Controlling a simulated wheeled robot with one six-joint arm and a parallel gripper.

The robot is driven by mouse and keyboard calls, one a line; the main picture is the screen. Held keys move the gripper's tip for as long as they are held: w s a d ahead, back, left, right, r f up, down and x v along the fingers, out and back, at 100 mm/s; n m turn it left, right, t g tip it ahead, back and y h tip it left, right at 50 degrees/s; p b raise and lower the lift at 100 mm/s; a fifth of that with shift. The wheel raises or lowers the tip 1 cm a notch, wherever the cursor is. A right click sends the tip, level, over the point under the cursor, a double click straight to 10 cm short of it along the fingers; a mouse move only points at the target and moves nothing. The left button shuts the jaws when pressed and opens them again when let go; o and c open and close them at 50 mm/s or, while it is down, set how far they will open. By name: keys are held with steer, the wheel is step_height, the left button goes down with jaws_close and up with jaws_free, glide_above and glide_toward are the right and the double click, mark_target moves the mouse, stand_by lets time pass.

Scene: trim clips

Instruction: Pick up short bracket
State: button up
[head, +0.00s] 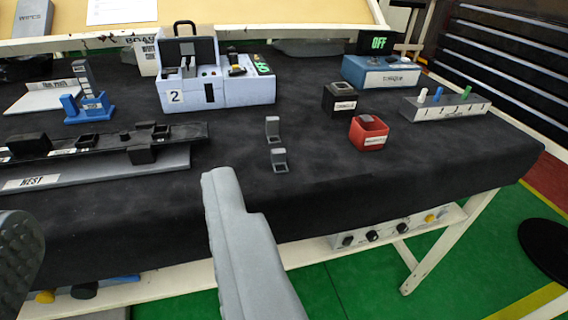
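Two small grey L-shaped brackets stand on the dark cloth in the middle of the table. The nearer one, which looks lower, is the short bracket (279,161). The taller bracket (272,130) stands just behind it, with a small gap between them. My gripper (118,200) is in the foreground, with a long grey finger at centre and a dark textured part at the left edge. The two are wide apart with nothing between them. The grey fingertip is in front of and left of the short bracket in the picture, apart from it.
A black rail on the long grey nest (95,172) lies at left. A red box (368,133) and a black box (339,100) stand to the right. A white-blue station (215,85) is behind. A pegged grey block (445,108) is far right. Cloth around the brackets is clear.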

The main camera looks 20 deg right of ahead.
steer(key=w+d+g+h, duration=0.1)
steer(key=w+d+g, duration=0.5)
steer(key=w, duration=0.7)
steer(key=m+g, duration=0.2)
steer(key=g, duration=0.4)
glide_toward(278, 150)
steer(key=f, duration=0.1)
steer(key=w+f, duration=0.1)
steer(key=d+f, duration=0.1)
steer(key=shift+w+y, duration=0.3)
steer(key=shift+x, duration=2.85)
steer(key=shift+s+a, duration=0.1)
steer(key=shift+a, duration=0.05)
steer(key=c, duration=1.1)
